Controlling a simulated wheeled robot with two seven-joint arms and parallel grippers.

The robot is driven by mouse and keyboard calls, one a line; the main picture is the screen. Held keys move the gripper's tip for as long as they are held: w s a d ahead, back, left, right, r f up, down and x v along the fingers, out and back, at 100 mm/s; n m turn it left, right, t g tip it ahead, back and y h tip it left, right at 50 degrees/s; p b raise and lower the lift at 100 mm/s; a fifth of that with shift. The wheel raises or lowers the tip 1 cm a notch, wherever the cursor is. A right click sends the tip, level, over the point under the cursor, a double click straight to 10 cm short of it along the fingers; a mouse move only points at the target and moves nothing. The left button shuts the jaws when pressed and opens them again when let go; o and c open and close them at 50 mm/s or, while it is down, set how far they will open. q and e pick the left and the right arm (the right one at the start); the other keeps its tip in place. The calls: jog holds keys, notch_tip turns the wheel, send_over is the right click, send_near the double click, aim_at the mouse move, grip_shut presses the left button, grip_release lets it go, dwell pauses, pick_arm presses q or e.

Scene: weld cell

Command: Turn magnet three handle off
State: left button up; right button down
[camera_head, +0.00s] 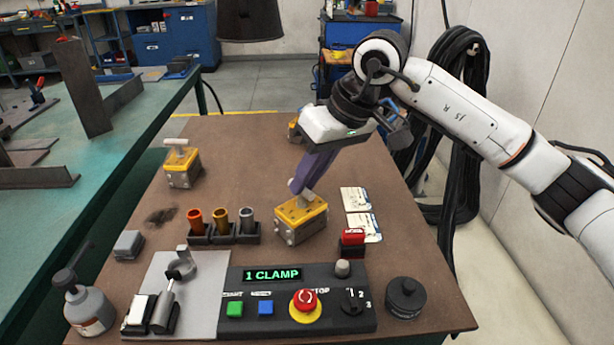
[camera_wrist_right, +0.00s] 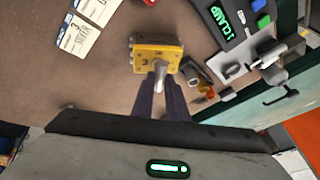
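A yellow and grey switchable magnet (camera_head: 301,222) with a pale handle on top sits on the brown table, right of the middle. It also shows in the right wrist view (camera_wrist_right: 153,55), with small dark marks on its top that I cannot read surely. My right gripper (camera_head: 296,186) points down at the handle, its purple fingers at the handle's level. In the right wrist view the handle (camera_wrist_right: 160,74) lies between the two fingertips. Whether they press on it cannot be told. My left gripper is not in view.
Another yellow magnet (camera_head: 182,167) stands at the left, and one (camera_head: 295,128) is partly hidden behind my arm. Three cups (camera_head: 221,225) stand left of the near magnet. A control box (camera_head: 285,300) reading "1 CLAMP", cards (camera_head: 360,213) and a bottle (camera_head: 88,308) are nearby.

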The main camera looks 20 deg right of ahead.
jog(key=shift+m, duration=0.3)
jog(key=m, duration=0.1)
jog(key=m+t+h+b, duration=0.1)
jog(key=m, duration=0.1)
jog(key=shift+s+a+m+b, duration=0.15)
jog(key=shift+a+m+b, duration=0.05)
jog(key=shift+m+b, duration=0.1)
jog(key=m+h, duration=0.1)
jog(key=m, duration=0.1)
jog(key=m+h, duration=0.1)
jog(key=m, duration=0.1)
jog(key=m+h, duration=0.1)
jog(key=m, duration=0.1)
jog(key=shift+a+r+t+b, duration=0.1)
jog(key=shift+a+t+b, duration=0.2)
jog(key=shift+b, duration=0.05)
jog(key=m, duration=0.2)
jog(key=m+h, duration=0.1)
jog(key=shift+a+r+m+h, duration=0.1)
jog(key=shift+a+m+h, duration=0.05)
jog(key=shift+m+h, duration=0.2)
jog(key=m+g+h+p, duration=0.1)
jog(key=m, duration=0.2)
jog(key=shift+a, duration=0.1)
jog(key=shift+m, duration=0.55)
jog(key=c, duration=1.7)
grip_release()
jog(key=shift+c, duration=0.2)
